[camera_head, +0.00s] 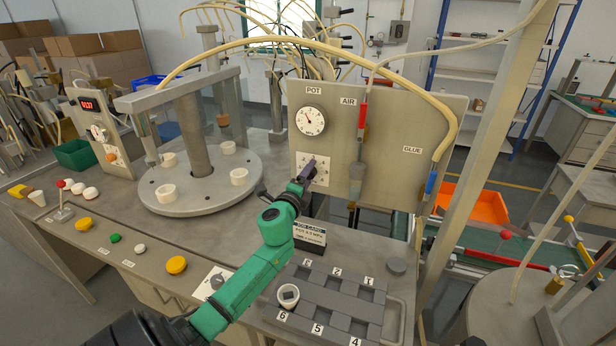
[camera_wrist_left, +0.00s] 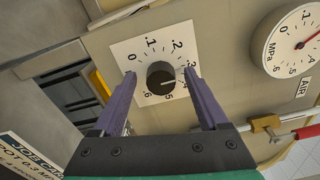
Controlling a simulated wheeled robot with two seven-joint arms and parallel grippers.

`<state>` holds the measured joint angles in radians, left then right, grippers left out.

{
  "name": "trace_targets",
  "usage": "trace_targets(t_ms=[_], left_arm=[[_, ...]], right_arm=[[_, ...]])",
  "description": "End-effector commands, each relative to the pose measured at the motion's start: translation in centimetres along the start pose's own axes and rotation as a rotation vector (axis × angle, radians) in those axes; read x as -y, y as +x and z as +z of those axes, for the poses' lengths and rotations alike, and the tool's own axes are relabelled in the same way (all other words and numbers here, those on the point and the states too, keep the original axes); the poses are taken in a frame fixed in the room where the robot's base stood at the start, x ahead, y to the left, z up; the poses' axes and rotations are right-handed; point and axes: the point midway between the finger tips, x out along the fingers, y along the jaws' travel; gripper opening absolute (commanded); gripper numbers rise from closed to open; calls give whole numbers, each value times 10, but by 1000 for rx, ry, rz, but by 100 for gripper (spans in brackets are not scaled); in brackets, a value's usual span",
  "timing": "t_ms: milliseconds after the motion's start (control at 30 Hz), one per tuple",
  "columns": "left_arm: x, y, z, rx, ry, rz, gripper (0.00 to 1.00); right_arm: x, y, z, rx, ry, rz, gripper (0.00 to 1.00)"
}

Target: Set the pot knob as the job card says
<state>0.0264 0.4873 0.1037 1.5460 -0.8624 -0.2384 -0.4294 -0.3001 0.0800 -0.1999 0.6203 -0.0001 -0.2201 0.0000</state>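The pot knob (camera_wrist_left: 160,80) is black with a white mark, on a white dial plate numbered 0 to .6. The mark points near .4. In the head view the dial plate (camera_head: 302,158) sits below the POT gauge (camera_head: 310,121). My left gripper (camera_head: 308,173) is at the plate and partly hides it. In the left wrist view its purple fingers (camera_wrist_left: 160,74) are open, one each side of the knob, with gaps to it. The gauge (camera_wrist_left: 301,45) has a red needle pointing up and right. The job card (camera_head: 310,233) stands below the panel; its small print is hard to read.
The panel (camera_head: 390,150) also carries AIR and GLUE lines. A round turntable (camera_head: 190,204) stands to the left. A grey numbered tray (camera_head: 335,300) with a white cup (camera_head: 288,295) lies in front, near my left arm. Several coloured buttons line the front edge.

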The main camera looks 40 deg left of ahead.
Motion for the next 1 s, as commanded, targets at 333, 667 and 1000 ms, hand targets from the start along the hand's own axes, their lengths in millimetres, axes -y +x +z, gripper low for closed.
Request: trace_targets(t_ms=[333,667,1000], left_arm=[[0,-3,0,0,0,-1,76],[-3,-64,-1,-2,1,2,76],[-2,-140,0,0,-1,1,76]], right_arm=[[0,0,0,0,0,0,50],[0,7,0,0,0,0,50],[0,22,2,0,0,0,50]])
